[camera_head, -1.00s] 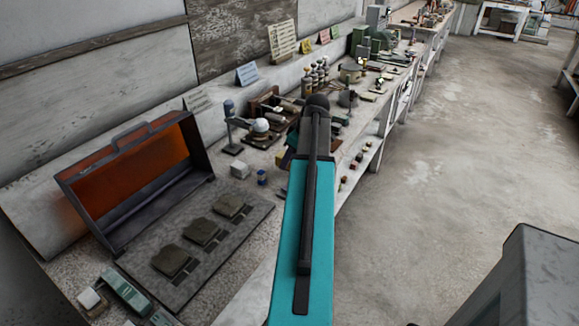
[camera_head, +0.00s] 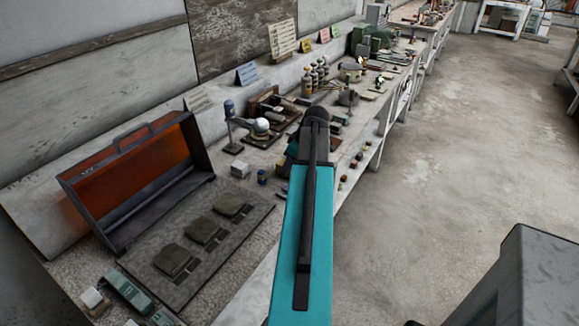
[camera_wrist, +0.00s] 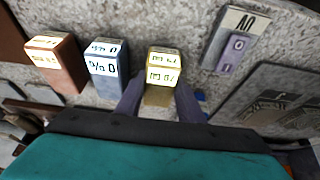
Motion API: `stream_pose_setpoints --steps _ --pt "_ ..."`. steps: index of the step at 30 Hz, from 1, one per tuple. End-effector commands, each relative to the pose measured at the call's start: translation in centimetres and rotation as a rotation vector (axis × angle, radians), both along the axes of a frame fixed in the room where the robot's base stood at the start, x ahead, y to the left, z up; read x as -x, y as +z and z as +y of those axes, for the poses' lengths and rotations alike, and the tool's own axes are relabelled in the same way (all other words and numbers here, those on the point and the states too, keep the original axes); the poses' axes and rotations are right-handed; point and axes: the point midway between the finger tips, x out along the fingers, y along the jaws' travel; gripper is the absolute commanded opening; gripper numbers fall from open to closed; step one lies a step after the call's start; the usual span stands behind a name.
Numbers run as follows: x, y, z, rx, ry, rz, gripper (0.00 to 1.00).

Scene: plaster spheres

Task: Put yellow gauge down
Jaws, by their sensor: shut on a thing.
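The yellow gauge (camera_wrist: 164,66) is a small block with a pale, marked top, in the middle of the wrist view. My gripper (camera_wrist: 161,92) has its two purple-grey fingers on either side of the gauge and is shut on it. The gauge looks upright and close to the grey speckled bench top (camera_wrist: 195,25); I cannot tell whether it touches. In the head view my arm hides the gauge and most of the gripper.
A blue-grey gauge block (camera_wrist: 106,66) and an orange-brown one (camera_wrist: 59,66) stand left of the yellow gauge. A light plate with a purple piece (camera_wrist: 232,52) lies to its right, then a dark grey panel (camera_wrist: 275,95). Bare bench shows between them.

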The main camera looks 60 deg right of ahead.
Motion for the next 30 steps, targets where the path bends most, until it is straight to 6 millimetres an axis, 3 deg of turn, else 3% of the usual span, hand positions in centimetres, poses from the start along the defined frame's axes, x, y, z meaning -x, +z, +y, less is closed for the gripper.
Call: stream_pose_setpoints --steps 4,5,8,22,30 --pt "0.0 -0.3 0.0 0.0 0.0 0.0 0.16" --pt "0.0 -0.3 0.0 0.0 0.0 0.0 0.39" --pt "0.0 -0.3 0.0 0.0 0.0 0.0 0.53" --pt "0.1 0.2 0.0 0.0 -0.001 0.0 0.53" --pt "1.0 2.3 0.0 0.001 -0.001 0.0 0.53"
